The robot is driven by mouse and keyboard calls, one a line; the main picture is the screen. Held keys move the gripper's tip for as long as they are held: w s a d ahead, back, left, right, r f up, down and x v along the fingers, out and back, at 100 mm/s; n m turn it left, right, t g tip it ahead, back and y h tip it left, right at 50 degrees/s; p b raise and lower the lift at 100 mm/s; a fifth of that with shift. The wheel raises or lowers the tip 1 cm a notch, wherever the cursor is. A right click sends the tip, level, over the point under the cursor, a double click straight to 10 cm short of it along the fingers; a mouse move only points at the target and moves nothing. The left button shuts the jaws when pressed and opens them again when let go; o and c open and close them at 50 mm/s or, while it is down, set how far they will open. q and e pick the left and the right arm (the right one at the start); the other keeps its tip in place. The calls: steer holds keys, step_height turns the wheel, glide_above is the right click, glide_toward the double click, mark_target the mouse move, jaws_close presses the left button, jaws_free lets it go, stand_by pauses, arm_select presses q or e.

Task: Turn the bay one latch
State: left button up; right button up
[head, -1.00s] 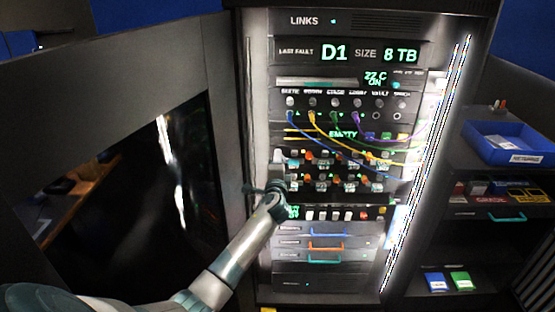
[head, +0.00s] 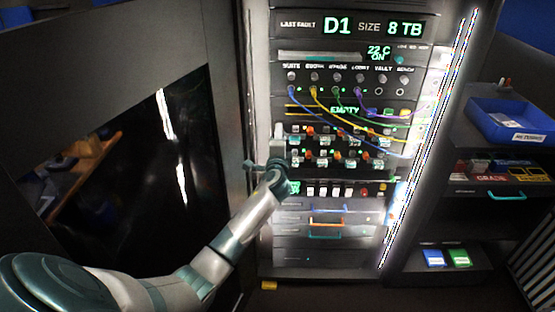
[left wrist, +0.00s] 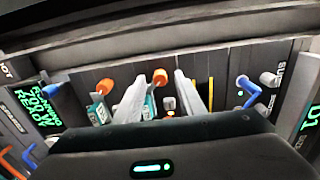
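The drive bays (head: 325,147) sit in two rows in the rack, with small orange and white latches. Their numbers are too small to read, so I cannot tell which is bay one. My left gripper (head: 279,140) is at the left end of these rows. In the left wrist view my left gripper (left wrist: 160,85) has its two pale fingers spread. An orange latch (left wrist: 160,77) shows between the fingertips, and I cannot tell whether they touch it. Another orange latch (left wrist: 105,86) is to the left, outside the fingers. My right gripper is not in view.
Several coloured cables (head: 345,115) hang across the rack above the bays. Drawers with blue and orange handles (head: 326,221) are below. A blue bin (head: 512,122) stands on the right-hand shelf. A dark open door panel (head: 130,180) fills the left side.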

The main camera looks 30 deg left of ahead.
arm_select(q)
steer(key=b+v, duration=0.2)
steer(key=v, duration=1.4)
steer(key=shift+s+b, duration=0.35)
steer(key=shift+b, duration=0.05)
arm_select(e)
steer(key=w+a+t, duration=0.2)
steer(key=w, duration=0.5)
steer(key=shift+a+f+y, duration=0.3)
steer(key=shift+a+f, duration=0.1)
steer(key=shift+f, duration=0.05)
arm_select(q)
steer(key=shift+d, duration=0.1)
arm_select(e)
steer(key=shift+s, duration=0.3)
arm_select(q)
steer(key=shift+f, duration=0.1)
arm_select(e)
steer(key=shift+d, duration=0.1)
